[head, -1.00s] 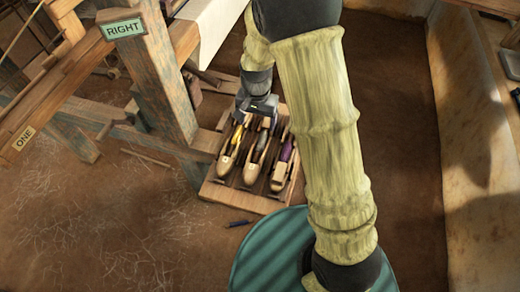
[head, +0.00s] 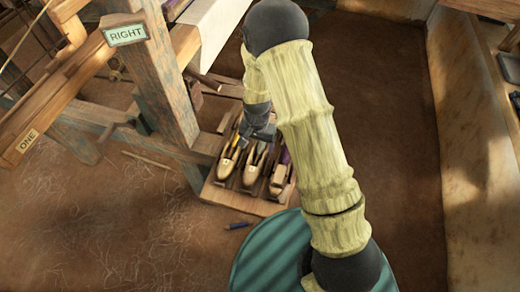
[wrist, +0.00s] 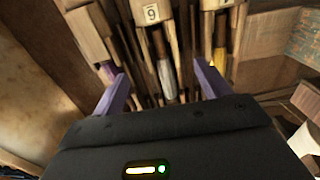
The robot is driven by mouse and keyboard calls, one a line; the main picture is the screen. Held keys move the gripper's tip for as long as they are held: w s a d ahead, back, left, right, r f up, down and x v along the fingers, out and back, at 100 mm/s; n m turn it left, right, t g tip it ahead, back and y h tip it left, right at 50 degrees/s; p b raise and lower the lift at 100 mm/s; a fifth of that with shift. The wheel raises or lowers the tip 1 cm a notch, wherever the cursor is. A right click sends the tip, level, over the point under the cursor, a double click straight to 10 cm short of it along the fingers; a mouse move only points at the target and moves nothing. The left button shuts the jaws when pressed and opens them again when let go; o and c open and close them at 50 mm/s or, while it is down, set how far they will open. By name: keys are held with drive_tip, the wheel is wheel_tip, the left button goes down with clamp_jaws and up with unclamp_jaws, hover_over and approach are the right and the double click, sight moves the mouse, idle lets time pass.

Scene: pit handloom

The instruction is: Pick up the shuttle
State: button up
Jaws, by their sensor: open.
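Three wooden shuttles lie side by side in a wooden tray (head: 215,192) on the floor. The left shuttle (head: 227,165) carries yellow thread, the middle shuttle (head: 251,171) a dull, greyish thread, and the right shuttle (head: 279,180) purple thread. My gripper (wrist: 160,84) is open, and its two fingers stand apart above the tray with the middle shuttle (wrist: 165,77) between them in the wrist view. That shuttle has a numbered tag near its tip. In the head view, my gripper covers the far part of the middle shuttle. I cannot tell its height above it.
A loom post (head: 160,95) with a RIGHT sign (head: 125,35) rises just left of the tray. A beam marked ONE (head: 28,140) runs at the left. A pale wall stands at the right.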

sight(257, 156)
drive_tip(key=shift+w+f, duration=0.1)
drive_tip(key=shift+f, duration=0.7)
drive_tip(key=shift+w, duration=0.1)
drive_tip(key=shift+f, duration=0.25)
wheel_tip(257, 156, down, 4)
drive_tip(key=shift+r+p, duration=0.1)
drive_tip(key=shift+p, duration=0.55)
drive_tip(key=shift+a+f, duration=0.1)
drive_tip(key=shift+f, duration=0.35)
drive_tip(key=shift+c, duration=0.5)
drive_tip(key=c, duration=1.1)
drive_tip(key=shift+r, duration=0.2)
drive_tip(key=shift+c, duration=0.2)
